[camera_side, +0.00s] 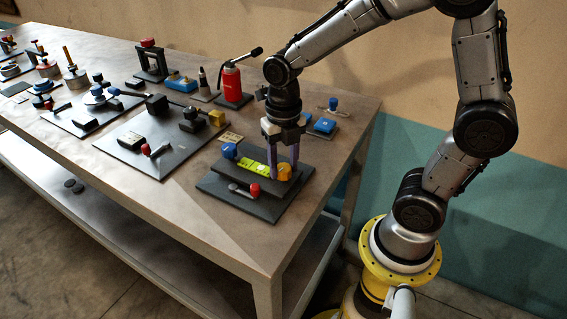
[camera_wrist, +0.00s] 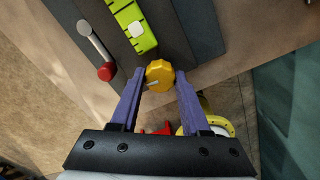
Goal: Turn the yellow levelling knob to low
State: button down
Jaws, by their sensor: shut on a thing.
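The yellow levelling knob (camera_side: 284,172) sits at the right end of a dark raised block, beside a yellow-green strip (camera_side: 254,168). In the wrist view the knob (camera_wrist: 160,76) is round with a lobed edge and a pale pointer line toward its lower left. My gripper (camera_side: 283,172) reaches down over it from above, with its purple fingers on either side. In the wrist view the fingers of my gripper (camera_wrist: 160,82) are shut on the knob. Any markings for low are not readable.
A red-tipped lever (camera_side: 250,190) lies in front of the strip, and a blue knob (camera_side: 229,151) stands at its left end.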

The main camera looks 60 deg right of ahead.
aim_at(284, 167)
jog(key=shift+w+r+n, duration=0.1)
jog(key=shift+r+n, duration=0.05)
jog(key=shift+n, duration=0.45)
jog(key=shift+c, duration=1.9)
grip_release()
notch_tip(284, 167, up, 14)
jog(key=shift+f, duration=0.2)
